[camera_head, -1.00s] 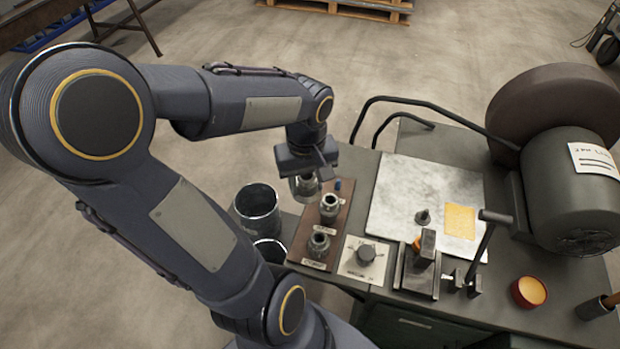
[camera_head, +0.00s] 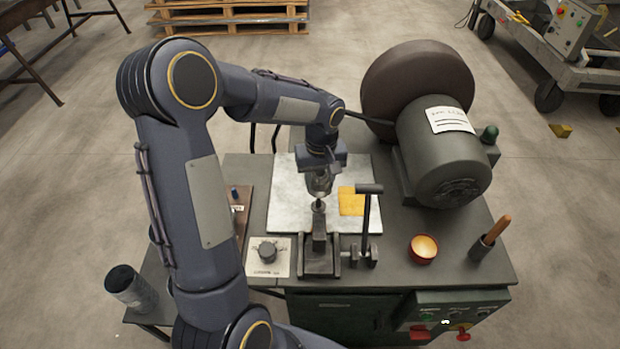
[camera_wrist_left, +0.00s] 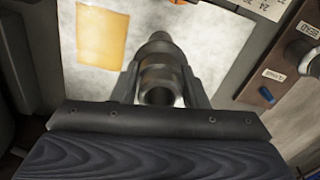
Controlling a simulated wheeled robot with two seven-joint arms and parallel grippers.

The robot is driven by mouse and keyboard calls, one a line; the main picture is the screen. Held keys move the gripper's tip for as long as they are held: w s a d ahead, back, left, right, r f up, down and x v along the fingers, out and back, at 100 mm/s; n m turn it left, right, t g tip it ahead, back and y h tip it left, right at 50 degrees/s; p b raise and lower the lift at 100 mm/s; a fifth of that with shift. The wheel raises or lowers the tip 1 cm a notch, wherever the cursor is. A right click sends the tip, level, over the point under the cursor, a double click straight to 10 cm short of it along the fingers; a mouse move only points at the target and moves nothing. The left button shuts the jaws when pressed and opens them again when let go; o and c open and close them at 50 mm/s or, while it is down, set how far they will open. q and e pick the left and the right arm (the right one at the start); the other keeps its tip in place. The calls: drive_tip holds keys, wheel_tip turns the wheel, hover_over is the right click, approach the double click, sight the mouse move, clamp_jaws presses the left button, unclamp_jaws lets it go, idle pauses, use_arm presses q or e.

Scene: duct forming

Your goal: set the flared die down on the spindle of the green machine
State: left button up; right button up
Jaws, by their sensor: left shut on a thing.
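My left gripper (camera_head: 319,180) is shut on a grey metal die, which shows between its fingers in the left wrist view (camera_wrist_left: 160,82), hollow end towards the camera. The gripper and die hang over the marble-like plate on the green machine (camera_head: 345,302). A small grey upright stub, apparently the spindle (camera_head: 318,206), shows just below the gripper in the head view. Whether die and stub touch, I cannot tell. My right gripper is not in view.
A clamp block (camera_head: 319,262) and lever (camera_head: 367,220) stand in front of the plate. A yellow sheet (camera_head: 351,201) lies on it. The large motor (camera_head: 440,150) is at the right, with an orange bowl (camera_head: 423,248) in front. My arm mostly hides the die board (camera_head: 243,212).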

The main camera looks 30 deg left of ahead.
sight(319, 198)
use_arm(q)
drive_tip(key=shift+f+b, duration=2.65)
drive_tip(key=shift+f, duration=0.7)
drive_tip(key=shift+f+b, duration=0.3)
drive_tip(key=shift+f, duration=0.05)
drive_tip(key=o, duration=1.4)
wheel_tip(319, 198, up, 7)
drive_tip(key=shift+f, duration=0.2)
drive_tip(key=shift+r+p, duration=0.3)
drive_tip(key=shift+r, duration=0.35)
